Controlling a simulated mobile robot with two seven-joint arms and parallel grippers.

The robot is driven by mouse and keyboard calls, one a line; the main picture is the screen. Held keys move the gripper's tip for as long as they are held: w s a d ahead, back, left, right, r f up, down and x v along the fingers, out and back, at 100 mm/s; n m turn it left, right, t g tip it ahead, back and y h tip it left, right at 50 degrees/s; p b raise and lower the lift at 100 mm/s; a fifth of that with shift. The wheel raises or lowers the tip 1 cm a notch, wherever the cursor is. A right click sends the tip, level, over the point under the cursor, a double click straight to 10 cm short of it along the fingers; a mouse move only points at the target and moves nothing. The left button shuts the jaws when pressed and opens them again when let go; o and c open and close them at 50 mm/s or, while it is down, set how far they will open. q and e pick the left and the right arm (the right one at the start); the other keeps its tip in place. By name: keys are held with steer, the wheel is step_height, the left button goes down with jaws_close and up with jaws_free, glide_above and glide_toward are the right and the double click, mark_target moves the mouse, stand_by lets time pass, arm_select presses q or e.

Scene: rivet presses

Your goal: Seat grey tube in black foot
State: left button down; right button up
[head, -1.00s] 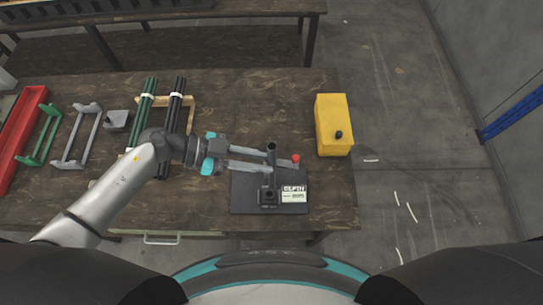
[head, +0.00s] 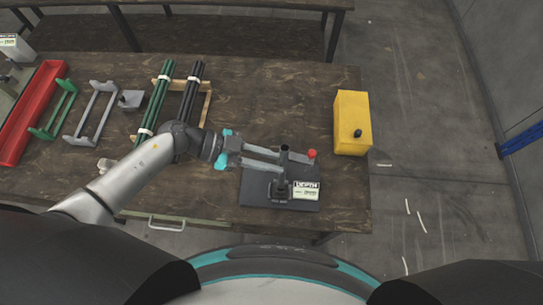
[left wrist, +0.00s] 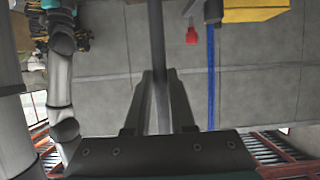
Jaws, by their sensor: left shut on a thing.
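My left gripper (head: 283,166) reaches in from the left, its two long fingers shut on an upright dark grey tube (head: 284,152) over the press. In the left wrist view the tube (left wrist: 156,40) runs between the two fingers (left wrist: 160,85) and out at the top. The black foot (head: 281,188) is a small dark block on the press's base plate (head: 253,186). The tube's lower end lies close to it in the picture; I cannot tell whether it is inside the foot. My right gripper is not in view.
A DEPTH sign (head: 306,190) stands right of the foot. A red knob (head: 311,154) is just right of the tube. A yellow box (head: 352,123) stands further right. Green tubes (head: 157,98), black tubes (head: 190,95), grey and green racks, and a red tray (head: 30,112) are left.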

arm_select(q)
steer(key=shift+f, duration=0.5)
steer(key=shift+p, duration=0.55)
stand_by(1.6)
steer(key=shift+f+b, duration=1.35)
steer(key=shift+f, duration=0.5)
steer(key=c, duration=0.7)
jaws_free()
steer(key=shift+a, duration=0.1)
steer(key=v, duration=1.5)
steer(key=shift+b, duration=0.4)
steer(key=shift+a, duration=0.15)
